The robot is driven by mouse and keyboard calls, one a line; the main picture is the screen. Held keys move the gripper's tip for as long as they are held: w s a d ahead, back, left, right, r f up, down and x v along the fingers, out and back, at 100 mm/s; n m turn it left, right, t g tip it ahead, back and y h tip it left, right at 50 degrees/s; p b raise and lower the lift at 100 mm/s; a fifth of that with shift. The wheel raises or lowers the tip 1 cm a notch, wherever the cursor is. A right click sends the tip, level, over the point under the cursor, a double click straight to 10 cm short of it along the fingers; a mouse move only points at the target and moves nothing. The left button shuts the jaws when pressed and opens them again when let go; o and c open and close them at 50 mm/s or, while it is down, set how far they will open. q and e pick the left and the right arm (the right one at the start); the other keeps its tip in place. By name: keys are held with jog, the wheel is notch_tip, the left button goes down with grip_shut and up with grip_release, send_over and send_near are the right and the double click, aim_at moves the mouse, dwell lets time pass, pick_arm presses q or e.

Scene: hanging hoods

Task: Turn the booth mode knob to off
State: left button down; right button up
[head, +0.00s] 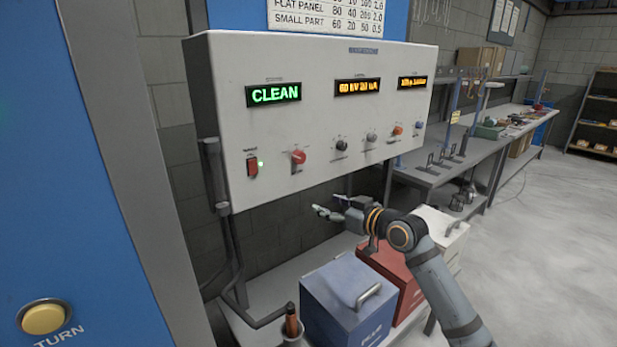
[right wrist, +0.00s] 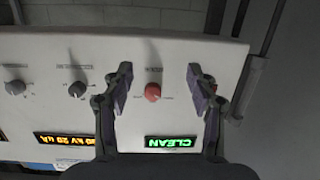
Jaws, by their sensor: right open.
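A white control panel (head: 225,110) carries a row of controls. A red knob (head: 299,157) sits under the green "CLEAN" display (head: 273,94); its label is too small to read. In the right wrist view the panel appears upside down, and the red knob (right wrist: 153,92) shows between the open fingers. My right gripper (head: 325,206) is open and empty. In the head view it appears below and to the right of the red knob, apart from it. My left gripper is not in view.
A red rocker switch (head: 252,168) is left of the knob; dark (head: 341,146), grey (head: 371,137) and orange (head: 397,131) knobs are to its right.

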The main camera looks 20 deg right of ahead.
jog(key=t+y, duration=0.1)
jog(key=t, duration=0.1)
send_near(301, 158)
jog(key=v, duration=0.3)
jog(key=p+x, duration=0.3)
jog(key=x, duration=0.7)
jog(key=shift+w+r, duration=0.1)
jog(key=shift+r, duration=0.05)
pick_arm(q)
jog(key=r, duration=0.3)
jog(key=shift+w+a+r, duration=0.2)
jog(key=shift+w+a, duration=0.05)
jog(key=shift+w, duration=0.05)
pick_arm(e)
jog(key=shift+w+a, duration=0.1)
jog(key=shift+w, duration=0.25)
jog(key=c, duration=1.2)
jog(key=shift+o, duration=0.2)
